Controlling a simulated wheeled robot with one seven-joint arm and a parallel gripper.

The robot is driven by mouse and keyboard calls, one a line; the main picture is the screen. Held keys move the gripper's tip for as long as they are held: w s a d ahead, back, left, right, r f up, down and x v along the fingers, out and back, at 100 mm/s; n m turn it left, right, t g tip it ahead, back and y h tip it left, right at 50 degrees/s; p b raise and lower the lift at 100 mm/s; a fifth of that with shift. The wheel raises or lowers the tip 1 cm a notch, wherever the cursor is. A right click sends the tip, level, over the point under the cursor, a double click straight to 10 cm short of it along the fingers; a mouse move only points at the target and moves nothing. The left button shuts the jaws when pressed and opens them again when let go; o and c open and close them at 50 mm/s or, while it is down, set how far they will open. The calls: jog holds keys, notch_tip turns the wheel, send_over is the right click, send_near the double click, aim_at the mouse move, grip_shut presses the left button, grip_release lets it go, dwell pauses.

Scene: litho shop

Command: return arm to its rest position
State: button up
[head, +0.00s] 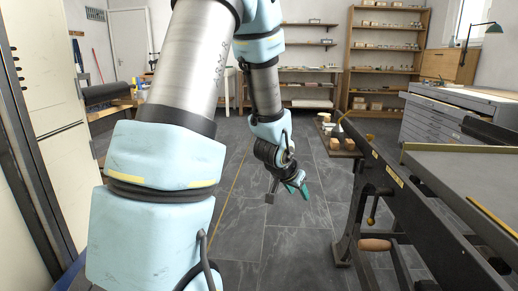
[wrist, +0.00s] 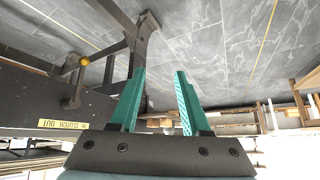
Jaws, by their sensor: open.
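My arm reaches forward from the left in the head view, with blue and grey links folded over and down. My gripper (head: 299,188) hangs over the dark tiled floor, left of the black press frame. In the wrist view my gripper (wrist: 158,92) shows two green fingers standing apart with nothing between them. Behind the fingers are the floor and the press leg. The wrist view looks tilted, with the floor at the top.
The black press (head: 400,205) with its flat bed (head: 470,190) stands close on the right. A small wooden shelf (head: 338,146) juts from its far end. A grey flat-file cabinet (head: 450,120) and wooden shelving (head: 385,60) stand behind. The floor (head: 270,245) below the gripper is clear.

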jog(key=s+a+r+n+g+y, duration=0.2)
jog(key=s+a+n, duration=0.2)
jog(key=s+a, duration=0.45)
jog(key=s+a+r+n+g+y, duration=0.25)
jog(key=s+a, duration=0.35)
jog(key=a, duration=0.5)
notch_tip(320, 180, up, 22)
jog(key=p, duration=2.3)
jog(key=shift+w+d+r, duration=0.2)
jog(key=shift+w+r, duration=0.05)
jog(key=shift+n, duration=0.25)
